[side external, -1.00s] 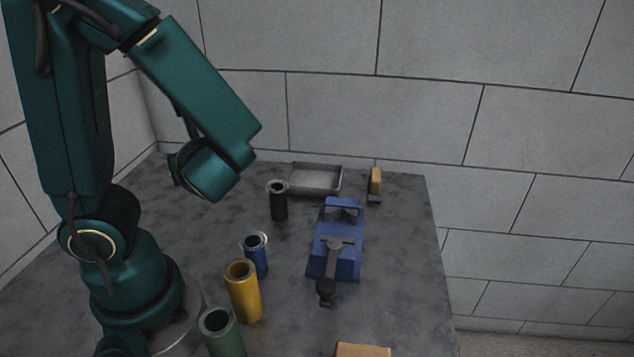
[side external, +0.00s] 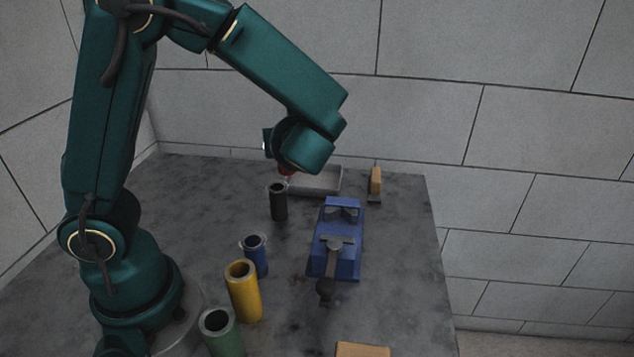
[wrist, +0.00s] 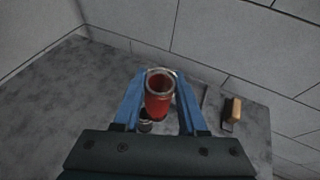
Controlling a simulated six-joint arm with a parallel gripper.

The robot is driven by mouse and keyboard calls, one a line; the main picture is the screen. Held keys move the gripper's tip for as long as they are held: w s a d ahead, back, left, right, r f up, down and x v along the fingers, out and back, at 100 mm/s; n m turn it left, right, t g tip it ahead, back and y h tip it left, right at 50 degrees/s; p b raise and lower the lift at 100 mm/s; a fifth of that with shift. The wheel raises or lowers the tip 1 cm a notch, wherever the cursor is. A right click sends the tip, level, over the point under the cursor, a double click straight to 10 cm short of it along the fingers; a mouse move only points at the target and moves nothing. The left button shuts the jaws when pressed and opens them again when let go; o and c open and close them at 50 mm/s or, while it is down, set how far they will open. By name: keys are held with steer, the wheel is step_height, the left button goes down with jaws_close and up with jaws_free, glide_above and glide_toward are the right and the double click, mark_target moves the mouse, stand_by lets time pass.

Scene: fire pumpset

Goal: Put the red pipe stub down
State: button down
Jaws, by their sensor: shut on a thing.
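The red pipe stub (wrist: 158,102) shows in the wrist view as a short red tube with a grey rim. My gripper (wrist: 160,92), with blue fingers, is shut on it. In the side view only a small bit of the red stub (side external: 286,171) shows below my wrist, and the gripper is mostly hidden behind the wrist. The stub is over the back of the table, by the grey tray (side external: 318,182) and near the black pipe stub (side external: 278,202). I cannot tell its exact height.
Blue (side external: 254,256), yellow (side external: 243,291) and green (side external: 220,331) pipe stubs stand in a row at the front left. A blue vise (side external: 336,243) stands at the right. A wooden-handled brush (side external: 375,183) stands at the back right.

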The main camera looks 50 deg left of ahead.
steer(key=shift+w+d+f, duration=0.85)
steer(key=shift+d+f, duration=0.65)
steer(key=shift+f, duration=0.2)
steer(key=shift+w+d+f, duration=0.9)
steer(key=shift+d+f, duration=0.6)
steer(key=shift+f, duration=0.25)
steer(key=shift+w+d+f, duration=0.85)
steer(key=shift+d+f, duration=0.65)
steer(key=shift+f, duration=0.2)
steer(key=shift+f, duration=0.15)
steer(key=shift+c, duration=2.3)
jaws_free()
